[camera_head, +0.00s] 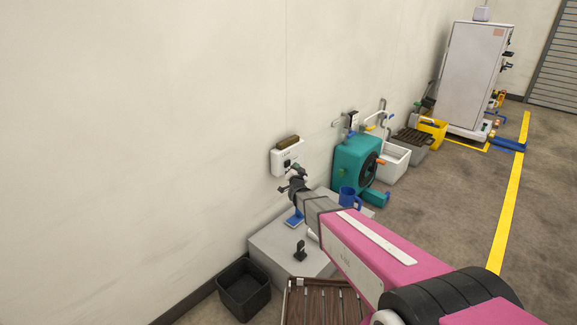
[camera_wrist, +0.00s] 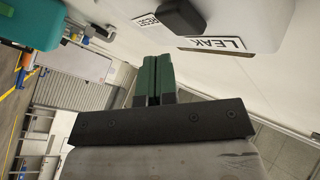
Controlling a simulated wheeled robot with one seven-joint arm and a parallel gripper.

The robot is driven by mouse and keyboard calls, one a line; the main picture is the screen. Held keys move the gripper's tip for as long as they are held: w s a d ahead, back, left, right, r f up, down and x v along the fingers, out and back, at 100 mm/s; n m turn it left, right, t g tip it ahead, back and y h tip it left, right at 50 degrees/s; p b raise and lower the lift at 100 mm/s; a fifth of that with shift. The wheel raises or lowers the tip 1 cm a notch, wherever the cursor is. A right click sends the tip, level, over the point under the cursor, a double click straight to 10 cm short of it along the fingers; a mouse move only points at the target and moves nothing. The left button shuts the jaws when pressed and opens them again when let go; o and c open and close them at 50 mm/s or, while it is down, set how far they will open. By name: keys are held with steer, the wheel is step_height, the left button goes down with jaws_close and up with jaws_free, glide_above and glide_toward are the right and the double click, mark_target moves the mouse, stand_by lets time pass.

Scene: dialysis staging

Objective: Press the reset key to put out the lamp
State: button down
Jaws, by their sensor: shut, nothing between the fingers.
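A white box (camera_head: 287,157) with a brown block on top is fixed to the wall. In the wrist view the white box (camera_wrist: 240,14) fills the upper right, with a RESET label (camera_wrist: 147,20) and a LEAK label (camera_wrist: 215,44). A rounded black part (camera_wrist: 181,16) stands out between the labels; I cannot tell whether it is the key or the lamp. No lit lamp shows. My gripper (camera_wrist: 153,60) has dark green fingers pressed together, with nothing between them. Its tips look close to the box, below the labels in the picture; contact cannot be told.
Under the box, a grey cabinet (camera_head: 270,250) carries a blue item (camera_head: 294,218), a small black stand (camera_head: 300,251) and a blue mug (camera_head: 347,196). A teal machine (camera_head: 350,160) stands to the right. A black bin (camera_head: 244,290) is on the floor at left. The wall left is bare.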

steer(key=s+d, duration=0.2)
steer(key=d, duration=0.1)
steer(key=shift+s+d, duration=0.15)
steer(key=shift+s, duration=0.2)
steer(key=shift+d, duration=0.1)
stand_by(0.4)
steer(key=s+d+n+g, duration=0.2)
steer(key=s+d+g, duration=0.4)
steer(key=s, duration=0.4)
steer(key=s+d+f+n+g+h, duration=0.1)
steer(key=s+d+n+g, duration=0.1)
steer(key=s+d+g, duration=0.5)
steer(key=s+d+n+g+h, duration=0.1)
steer(key=s+d+g, duration=0.5)
steer(key=s, duration=0.9)
steer(key=d+n, duration=0.1)
steer(key=d, duration=0.1)
steer(key=shift+s+d+f, duration=0.15)
steer(key=shift+d+f, duration=0.1)
steer(key=shift+d, duration=0.15)
